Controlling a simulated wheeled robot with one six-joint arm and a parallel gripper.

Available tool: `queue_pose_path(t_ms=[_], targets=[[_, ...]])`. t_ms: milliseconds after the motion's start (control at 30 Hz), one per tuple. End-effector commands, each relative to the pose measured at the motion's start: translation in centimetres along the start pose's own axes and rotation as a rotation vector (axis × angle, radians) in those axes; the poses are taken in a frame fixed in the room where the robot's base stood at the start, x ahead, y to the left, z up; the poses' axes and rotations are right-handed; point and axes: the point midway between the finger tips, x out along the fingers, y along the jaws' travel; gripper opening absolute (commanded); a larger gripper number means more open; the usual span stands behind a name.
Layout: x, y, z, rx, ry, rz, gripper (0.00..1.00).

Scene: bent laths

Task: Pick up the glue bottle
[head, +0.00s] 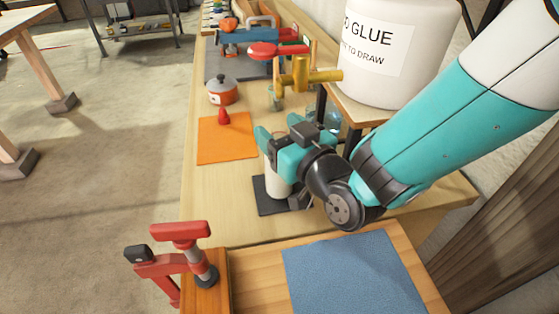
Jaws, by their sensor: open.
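A pale, upright cylinder (278,183), which looks like the glue bottle, stands on a small dark mat (266,207) on the bench. My gripper (276,142) is at its upper part, with its teal fingers open. The gripper hides the bottle's top and part of its right side. I cannot tell whether the fingers touch it. A red cone-shaped piece (224,116), like a nozzle cap, stands on an orange mat (222,148) to the left and farther back.
A large white glue tub (385,80) stands on a raised stand at right, near a brass tap (310,75) with a red handle. A red clamp (180,250) and blue mat (350,275) are in front.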

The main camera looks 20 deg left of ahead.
Motion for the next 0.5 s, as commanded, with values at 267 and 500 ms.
queue_pose_path(t_ms=[267, 500], targets=[[0.12, -0.06, 0.07, -0.001, 0.001, -0.001, 0.54], [0.10, -0.08, 0.08, -0.001, 0.000, -0.001, 0.00]])
